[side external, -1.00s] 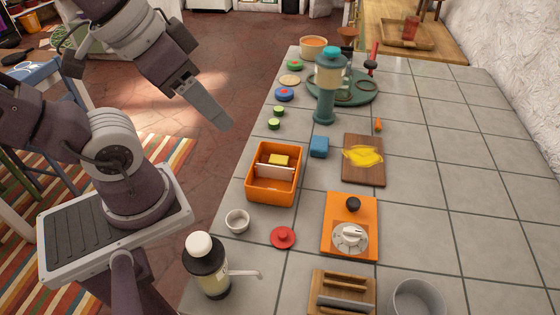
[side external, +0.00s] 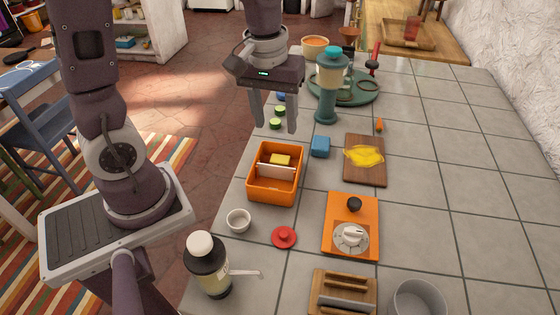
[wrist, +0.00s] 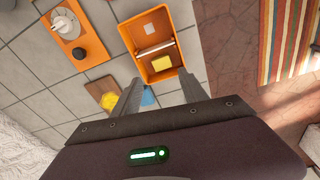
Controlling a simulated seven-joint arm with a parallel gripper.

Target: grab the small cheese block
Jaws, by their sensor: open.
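The small cheese block is likely the yellow block (side external: 281,160) inside the orange bin (side external: 251,187). It lies in the far compartment, behind a white divider (side external: 275,171). The yellow block also shows in the wrist view (wrist: 161,64), in the orange bin (wrist: 131,44). My gripper (side external: 274,125) is open and empty, fingers pointing down, above the counter's left edge and beyond the bin. In the wrist view my gripper's fingers (wrist: 156,92) point toward the bin, with the yellow block between and ahead of them.
A blue block (side external: 320,147) stands right of the bin. A wooden board (side external: 365,178) holds a yellow item (side external: 363,156). A teal-topped grinder (side external: 328,90) stands close to my gripper's right. A white cup (side external: 238,221) and red lid (side external: 284,237) lie nearer. The counter's right side is clear.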

